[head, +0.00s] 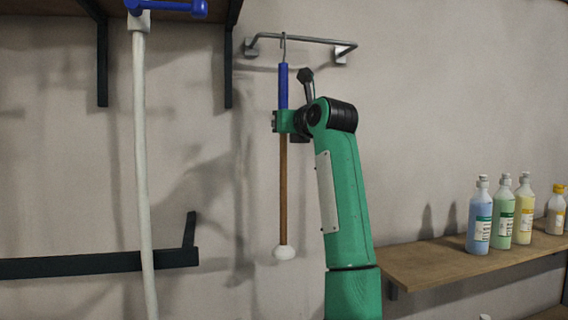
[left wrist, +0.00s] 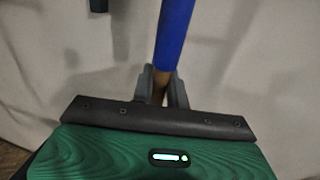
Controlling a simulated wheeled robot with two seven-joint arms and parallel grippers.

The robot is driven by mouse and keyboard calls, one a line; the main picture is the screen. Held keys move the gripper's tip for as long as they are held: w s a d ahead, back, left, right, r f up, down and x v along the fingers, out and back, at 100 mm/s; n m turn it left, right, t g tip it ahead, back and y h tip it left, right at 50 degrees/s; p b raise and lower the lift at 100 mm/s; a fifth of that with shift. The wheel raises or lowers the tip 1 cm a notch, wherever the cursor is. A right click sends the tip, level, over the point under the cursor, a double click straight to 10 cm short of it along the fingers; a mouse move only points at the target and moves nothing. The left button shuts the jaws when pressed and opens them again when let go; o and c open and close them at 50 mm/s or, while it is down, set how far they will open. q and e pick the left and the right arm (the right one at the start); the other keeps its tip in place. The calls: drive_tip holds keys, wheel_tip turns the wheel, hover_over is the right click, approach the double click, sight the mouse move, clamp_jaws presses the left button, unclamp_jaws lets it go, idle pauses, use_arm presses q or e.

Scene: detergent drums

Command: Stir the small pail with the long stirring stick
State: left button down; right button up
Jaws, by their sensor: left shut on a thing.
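The long stirring stick (head: 283,185) hangs upright, with a blue handle, a brown wooden shaft and a white knob at the bottom. The metal hook at its top still meets the wall rail (head: 310,40). My left gripper (head: 282,121) is shut on the shaft just below the blue handle. In the left wrist view the stick's blue handle (left wrist: 173,35) rises from between the grey fingers of the left gripper (left wrist: 161,88). The small pail is not in view. My right gripper is not in view.
A wooden shelf (head: 430,262) at the right bears several bottles (head: 480,225). A pale hose or pole (head: 141,150) hangs at the left from a blue fitting (head: 180,8). Dark shelf brackets (head: 100,263) are on the left wall.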

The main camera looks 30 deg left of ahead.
sight(286, 101)
use_arm(q)
drive_tip(key=shift+r+p, duration=0.6)
drive_tip(key=shift+r, duration=0.3)
drive_tip(key=shift+r+p, duration=1.2)
drive_tip(key=shift+r, duration=0.45)
drive_tip(key=shift+d, duration=0.1)
